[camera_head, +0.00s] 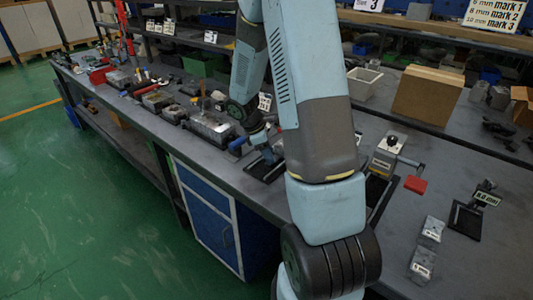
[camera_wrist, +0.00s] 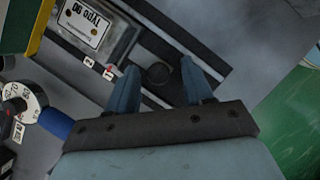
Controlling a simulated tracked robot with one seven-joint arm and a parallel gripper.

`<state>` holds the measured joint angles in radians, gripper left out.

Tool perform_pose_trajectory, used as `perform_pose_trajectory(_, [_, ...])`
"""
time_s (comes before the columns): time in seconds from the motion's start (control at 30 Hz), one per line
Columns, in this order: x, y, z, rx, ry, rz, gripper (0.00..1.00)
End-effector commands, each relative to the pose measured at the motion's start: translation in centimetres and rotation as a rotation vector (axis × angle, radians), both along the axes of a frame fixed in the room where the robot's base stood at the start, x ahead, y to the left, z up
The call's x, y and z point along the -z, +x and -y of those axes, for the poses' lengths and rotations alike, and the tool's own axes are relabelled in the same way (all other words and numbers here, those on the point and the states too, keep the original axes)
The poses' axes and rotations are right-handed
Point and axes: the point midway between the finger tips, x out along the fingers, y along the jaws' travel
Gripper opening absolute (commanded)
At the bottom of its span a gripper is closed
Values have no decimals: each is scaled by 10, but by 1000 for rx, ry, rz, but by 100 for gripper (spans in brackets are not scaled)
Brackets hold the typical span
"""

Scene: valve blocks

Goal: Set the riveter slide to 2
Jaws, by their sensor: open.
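In the wrist view, a dark round knob (camera_wrist: 158,73) sits on a black slide track (camera_wrist: 185,45) that runs diagonally over the bench. My gripper (camera_wrist: 158,85) is open, with one blue finger on each side of the knob; I cannot tell whether either touches it. Small white number tags (camera_wrist: 88,62) and a red mark (camera_wrist: 109,69) lie left of the knob. A grey block with a white label plate (camera_wrist: 84,22) stands beside the track. In the head view, my gripper (camera_head: 268,153) is low over a black-framed fixture (camera_head: 264,170), partly hidden by my arm.
In the wrist view, a white numbered dial (camera_wrist: 20,100) and a blue handle (camera_wrist: 55,122) are close at left; a yellow-green edge (camera_wrist: 28,25) is above.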

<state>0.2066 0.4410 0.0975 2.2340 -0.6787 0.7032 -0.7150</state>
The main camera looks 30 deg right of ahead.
Motion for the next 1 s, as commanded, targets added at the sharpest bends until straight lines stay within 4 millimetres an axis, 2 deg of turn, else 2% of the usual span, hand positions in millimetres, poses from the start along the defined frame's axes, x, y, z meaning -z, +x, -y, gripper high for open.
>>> perform_pose_trajectory(0.13, [0, 0, 0, 0, 0, 0, 49])
perform_pose_trajectory(0.63, [0, -1, 1, 1, -1, -1, 2])
perform_pose_trajectory(1.0, [0, -1, 1, 2, -1, -3, 0])
